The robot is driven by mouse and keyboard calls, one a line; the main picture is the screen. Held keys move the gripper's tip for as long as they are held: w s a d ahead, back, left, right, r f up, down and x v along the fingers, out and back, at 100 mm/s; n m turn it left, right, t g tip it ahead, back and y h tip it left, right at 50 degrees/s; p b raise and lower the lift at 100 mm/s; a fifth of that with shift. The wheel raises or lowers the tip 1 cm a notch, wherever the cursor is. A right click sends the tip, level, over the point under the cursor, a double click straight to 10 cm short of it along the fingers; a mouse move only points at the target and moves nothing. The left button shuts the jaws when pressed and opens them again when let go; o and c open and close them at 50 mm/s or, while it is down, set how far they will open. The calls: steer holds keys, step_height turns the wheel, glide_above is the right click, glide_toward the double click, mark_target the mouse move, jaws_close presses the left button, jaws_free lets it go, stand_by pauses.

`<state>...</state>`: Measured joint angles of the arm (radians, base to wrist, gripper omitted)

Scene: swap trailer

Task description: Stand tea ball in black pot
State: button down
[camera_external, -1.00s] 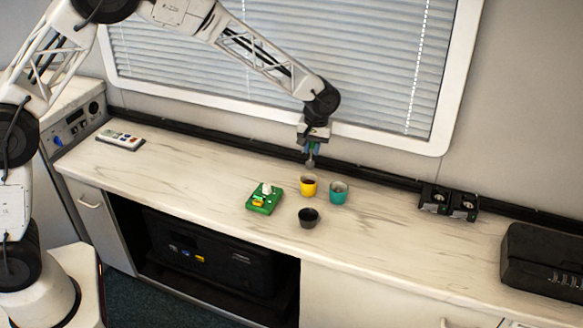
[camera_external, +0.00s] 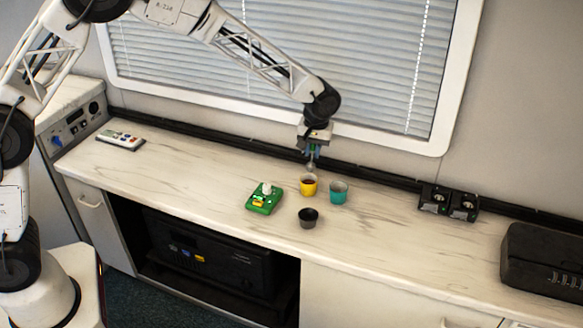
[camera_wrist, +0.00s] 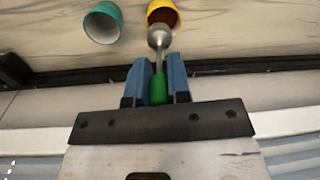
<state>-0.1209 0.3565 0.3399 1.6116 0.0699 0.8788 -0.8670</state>
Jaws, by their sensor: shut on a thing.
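The tea ball is a silver ball (camera_wrist: 158,38) on a thin stem with a green handle (camera_wrist: 158,88). My gripper (camera_wrist: 158,75) is shut on the green handle, its blue fingers on either side. In the external view my gripper (camera_external: 312,152) hangs behind the cups, and the silver ball (camera_external: 311,167) points down just above and behind the yellow cup (camera_external: 308,188). The black pot (camera_external: 308,220) stands upright on the counter, in front of the yellow cup. Its dark inside looks empty from here. The pot is not in the wrist view.
A teal cup (camera_external: 339,195) stands right of the yellow cup, which holds something dark reddish. A green board (camera_external: 263,200) with a white piece lies left of the pot. A remote (camera_external: 120,140), black sockets (camera_external: 448,203) and a black case (camera_external: 545,258) are farther off. The window wall is close behind.

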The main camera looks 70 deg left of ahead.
steer(key=s+d+r+t, duration=0.1)
steer(key=s+d, duration=0.5)
steer(key=d, duration=0.5)
steer(key=shift+r, duration=0.15)
steer(key=shift+f, duration=0.2)
steer(key=shift+f, duration=4.85)
steer(key=c, duration=1)
jaws_free()
